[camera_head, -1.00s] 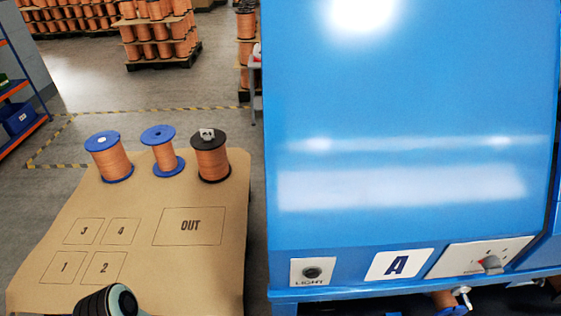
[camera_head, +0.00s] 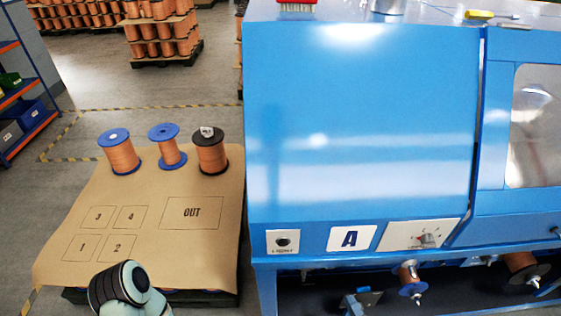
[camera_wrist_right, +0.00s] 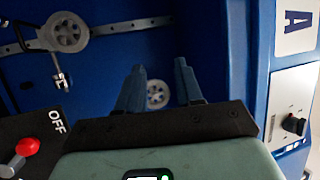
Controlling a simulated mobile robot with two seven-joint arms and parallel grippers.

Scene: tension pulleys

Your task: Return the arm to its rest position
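My right gripper (camera_wrist_right: 159,72) shows in the right wrist view with its two dark blue fingers apart and nothing seen between them. Behind the fingers is the dark blue inside of a machine, with a grey pulley wheel (camera_wrist_right: 157,94) that appears between them and apart from them. A rounded grey-green and black part of my own arm (camera_head: 122,288) rises at the bottom left of the head view, over the front edge of the brown sheet. No fingers show on it. My left gripper is not in view.
The blue machine (camera_head: 350,130) fills the right side. Copper spools (camera_head: 121,152) stand on the brown sheet (camera_head: 150,190); its marked squares are empty. In the wrist view, another pulley (camera_wrist_right: 67,32), a red-handled OFF switch (camera_wrist_right: 22,150) and a black knob (camera_wrist_right: 294,124) surround the gripper.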

